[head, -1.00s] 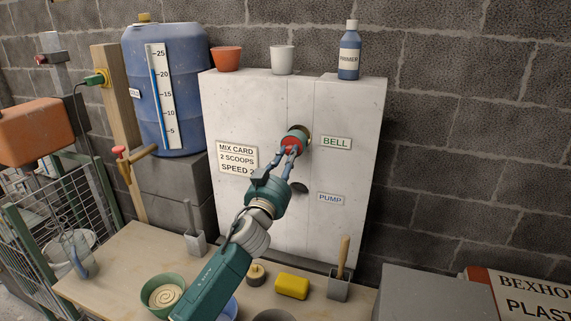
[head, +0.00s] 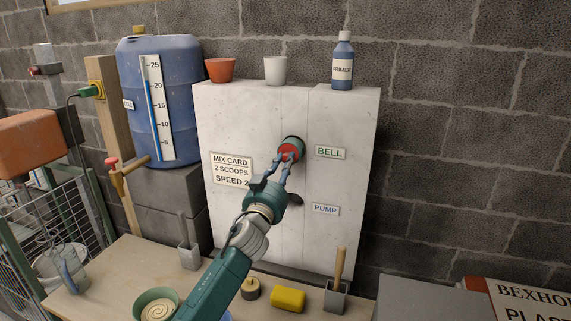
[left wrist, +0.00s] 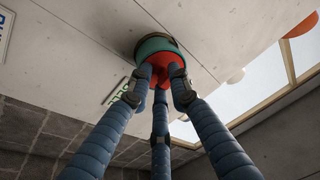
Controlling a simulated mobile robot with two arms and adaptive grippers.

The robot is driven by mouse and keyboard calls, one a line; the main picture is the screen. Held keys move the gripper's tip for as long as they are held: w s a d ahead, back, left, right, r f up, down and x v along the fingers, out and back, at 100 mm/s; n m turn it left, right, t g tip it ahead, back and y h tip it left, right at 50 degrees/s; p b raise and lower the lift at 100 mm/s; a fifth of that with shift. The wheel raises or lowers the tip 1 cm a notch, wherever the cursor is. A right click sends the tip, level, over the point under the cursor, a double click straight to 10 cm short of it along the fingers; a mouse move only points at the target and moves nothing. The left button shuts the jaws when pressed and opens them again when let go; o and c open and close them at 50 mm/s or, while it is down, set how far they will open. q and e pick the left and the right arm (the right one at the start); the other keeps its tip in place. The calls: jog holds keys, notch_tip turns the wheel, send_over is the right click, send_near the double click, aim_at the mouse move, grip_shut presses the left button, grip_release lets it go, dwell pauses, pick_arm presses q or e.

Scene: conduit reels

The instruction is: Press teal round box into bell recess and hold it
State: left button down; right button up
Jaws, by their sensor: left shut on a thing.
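The teal round box (head: 298,140) has a red front face and sits at the bell recess in the white panel (head: 342,115), left of the green BELL label (head: 330,152). My left gripper (head: 287,158) is shut on the box, its fingers over the red face. In the left wrist view the box (left wrist: 153,46) is against the panel, its teal side still showing, with a thin dark recess edge beside it. How deep it sits I cannot tell. The fingers (left wrist: 162,76) reach up to the red face there. My right gripper is not in view.
A dark opening (head: 296,199) lies left of the PUMP label (head: 326,209), partly behind my gripper. A terracotta pot (head: 220,69), a white cup (head: 276,70) and a primer bottle (head: 342,62) stand on the panel's top. A yellow sponge (head: 287,299) lies on the bench.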

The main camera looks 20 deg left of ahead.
pick_arm(q)
jog(key=shift+w+b, duration=0.4)
jog(key=shift+w, duration=0.2)
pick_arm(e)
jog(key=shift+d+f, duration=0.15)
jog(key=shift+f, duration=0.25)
pick_arm(q)
jog(key=shift+w, duration=0.1)
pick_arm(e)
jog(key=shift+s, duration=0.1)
pick_arm(q)
jog(key=shift+w, duration=0.1)
jog(key=shift+w+a, duration=0.1)
jog(key=shift+w, duration=0.05)
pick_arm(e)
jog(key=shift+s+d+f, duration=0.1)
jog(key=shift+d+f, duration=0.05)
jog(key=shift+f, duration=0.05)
pick_arm(q)
jog(key=shift+w+f+b, duration=0.1)
jog(key=shift+w+b, duration=0.3)
jog(key=shift+b, duration=0.2)
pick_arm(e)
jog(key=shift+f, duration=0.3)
